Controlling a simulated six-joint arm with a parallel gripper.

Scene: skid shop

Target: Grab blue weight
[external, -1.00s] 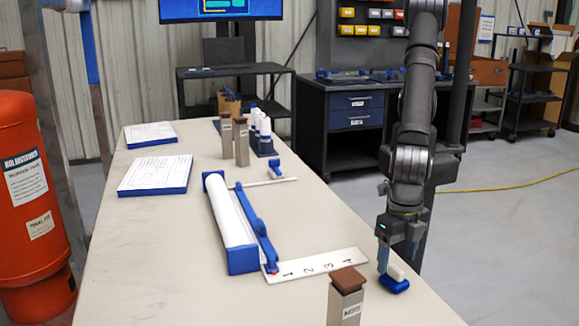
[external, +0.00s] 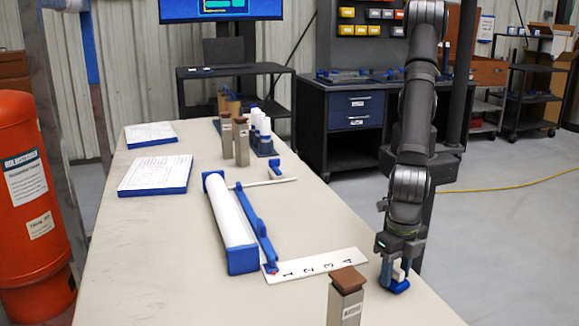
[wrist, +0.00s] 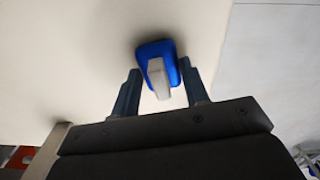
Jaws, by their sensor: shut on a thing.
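The blue weight (external: 399,286) has a blue base and a pale upright grip, and it sits at the right edge of the table, just right of the numbered strip. In the wrist view the blue weight (wrist: 156,53) lies between the two fingers, its pale grip pointing toward the camera. My gripper (external: 396,273) is down at the weight, fingers pointing downward and shut on it. In the wrist view my gripper (wrist: 158,88) has one finger on each side of the weight. The base appears to rest on the table, though the contact is hard to see.
A white strip (external: 316,264) numbered 1 to 4 lies left of the weight. A brown-capped metal post (external: 347,298) stands near the front. A white roll in a blue frame (external: 229,225) lies mid-table. The table's right edge is close by, with open floor beyond.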

